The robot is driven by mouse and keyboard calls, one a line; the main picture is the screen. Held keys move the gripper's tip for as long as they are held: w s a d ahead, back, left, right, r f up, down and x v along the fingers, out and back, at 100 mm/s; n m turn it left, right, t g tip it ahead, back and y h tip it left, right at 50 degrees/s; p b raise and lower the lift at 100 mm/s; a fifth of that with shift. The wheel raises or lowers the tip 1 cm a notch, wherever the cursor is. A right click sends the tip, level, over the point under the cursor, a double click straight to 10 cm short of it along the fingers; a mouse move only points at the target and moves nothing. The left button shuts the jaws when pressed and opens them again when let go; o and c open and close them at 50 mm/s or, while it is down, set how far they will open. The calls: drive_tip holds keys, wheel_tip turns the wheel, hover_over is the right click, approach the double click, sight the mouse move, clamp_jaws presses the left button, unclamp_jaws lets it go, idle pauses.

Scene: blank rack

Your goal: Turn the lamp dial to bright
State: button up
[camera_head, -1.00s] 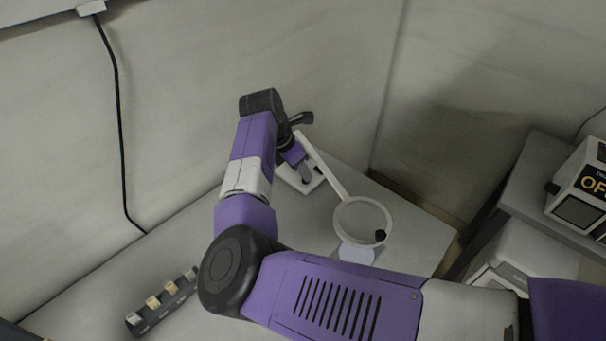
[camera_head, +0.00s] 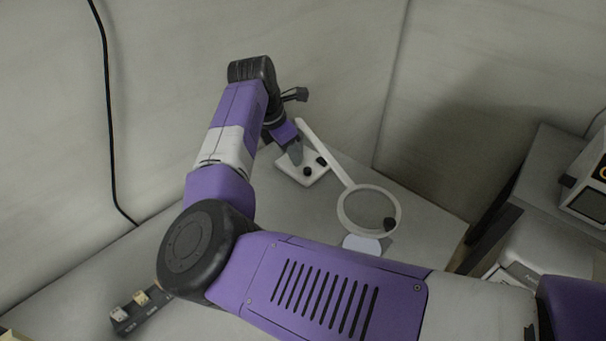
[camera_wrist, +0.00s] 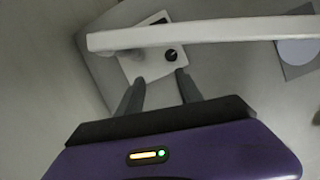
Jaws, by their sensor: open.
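Small black knobs show on or beside the base in the head view. In the wrist view one round black dial (camera_wrist: 171,55) stands on the white base (camera_wrist: 150,68), and the lamp arm (camera_wrist: 215,31) crosses above it. My gripper (camera_wrist: 160,76) is open and empty, its fingertips just short of the dial, one on each side in the picture. In the head view my gripper (camera_head: 295,152) partly hides the base.
A pale disc (camera_head: 362,245) lies under the ring. A dark strip with small blocks (camera_head: 140,298) lies at the left front, partly behind my arm. Walls stand behind the table. A shelf with a boxy device (camera_head: 588,200) is at right.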

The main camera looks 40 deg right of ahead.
sight(307, 169)
drive_tip(key=w+f+b, duration=0.1)
drive_tip(key=f+b, duration=0.1)
drive_tip(key=b, duration=0.5)
drive_tip(key=shift+w+a+m, duration=0.1)
drive_tip(key=shift+w+m, duration=0.3)
drive_tip(key=b, duration=0.4)
drive_tip(key=shift+r+m, duration=0.1)
drive_tip(key=shift+m, duration=0.2)
wheel_tip(307, 169, up, 4)
drive_tip(key=s+m+g+b, duration=0.2)
drive_tip(key=s+b, duration=0.1)
drive_tip(key=b, duration=0.1)
drive_tip(key=shift+d+b+x, duration=0.15)
drive_tip(key=shift+b+x, duration=0.1)
drive_tip(key=shift+x, duration=1.85)
drive_tip(key=shift+d+b+x, duration=0.1)
drive_tip(key=shift+b+x, duration=0.1)
drive_tip(key=shift+x, duration=1.95)
drive_tip(key=shift+w+r, duration=0.1)
drive_tip(key=shift+r, duration=0.05)
clamp_jaws()
